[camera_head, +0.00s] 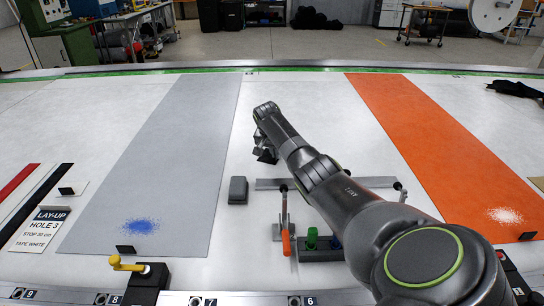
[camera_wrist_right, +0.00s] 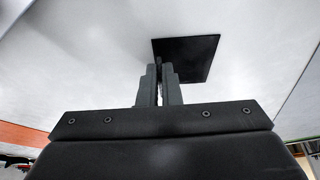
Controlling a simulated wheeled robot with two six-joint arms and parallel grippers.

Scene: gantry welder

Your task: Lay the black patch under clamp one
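The black patch (camera_wrist_right: 195,58) shows as a flat dark square beyond my right fingertips in the right wrist view. My right gripper (camera_wrist_right: 159,72) has its fingers nearly together, with a thin dark upright piece at the patch's near left edge between their tips. It looks shut on that piece. In the head view my right gripper (camera_head: 266,153) points down over the white table, and the patch cannot be made out clearly. A clamp with an orange handle (camera_head: 286,241) stands by a metal bar (camera_head: 268,184); I cannot read which number it bears. My left gripper is out of view.
A grey block (camera_head: 238,190) lies near the bar. Green (camera_head: 312,238) and blue knobs stand beside the clamp, partly behind my right arm. A grey strip (camera_head: 180,140) and an orange strip (camera_head: 430,135) cross the table. A lay-up sign (camera_head: 45,228) lies at left.

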